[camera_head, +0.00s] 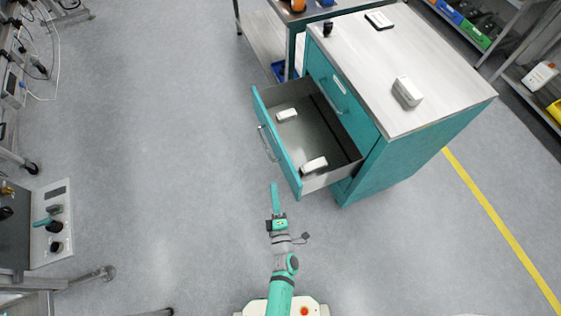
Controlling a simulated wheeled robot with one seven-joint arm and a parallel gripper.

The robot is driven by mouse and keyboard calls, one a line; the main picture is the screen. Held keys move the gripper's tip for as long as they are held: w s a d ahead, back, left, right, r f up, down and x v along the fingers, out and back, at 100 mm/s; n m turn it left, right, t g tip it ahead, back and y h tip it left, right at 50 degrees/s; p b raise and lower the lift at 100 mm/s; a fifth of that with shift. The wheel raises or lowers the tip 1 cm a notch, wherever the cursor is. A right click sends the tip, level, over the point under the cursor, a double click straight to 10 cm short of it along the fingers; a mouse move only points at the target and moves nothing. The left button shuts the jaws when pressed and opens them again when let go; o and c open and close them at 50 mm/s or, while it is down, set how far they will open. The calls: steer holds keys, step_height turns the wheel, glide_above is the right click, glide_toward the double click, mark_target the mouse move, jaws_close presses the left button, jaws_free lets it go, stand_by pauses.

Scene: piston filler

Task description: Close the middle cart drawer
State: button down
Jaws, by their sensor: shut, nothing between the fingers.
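The teal cart (412,148) with a light grey top stands right of the middle. One of its drawers (288,158) is pulled well out to the left and open. I see a closed drawer front (338,92) above it; whether another drawer lies below is hidden. The open drawer's front has a metal bar handle (267,144). Two white boxes (287,114) (314,165) lie inside. My gripper (275,188) is shut and empty, just left of the drawer front's near end and apart from it, as far as I can tell.
On the cart top lie a white box (407,92), a dark-and-white item (379,20) and a small black item (327,30). A workbench (262,35) stands behind. Shelves with bins (474,38) are at the right. The floor (160,150) left of the drawer is clear.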

steer(key=w+d, duration=0.3)
steer(key=w, duration=0.9)
steer(key=shift+d+f+n, duration=0.15)
steer(key=shift+f+n, duration=0.05)
steer(key=shift+n, duration=0.1)
steer(key=shift+w, duration=0.2)
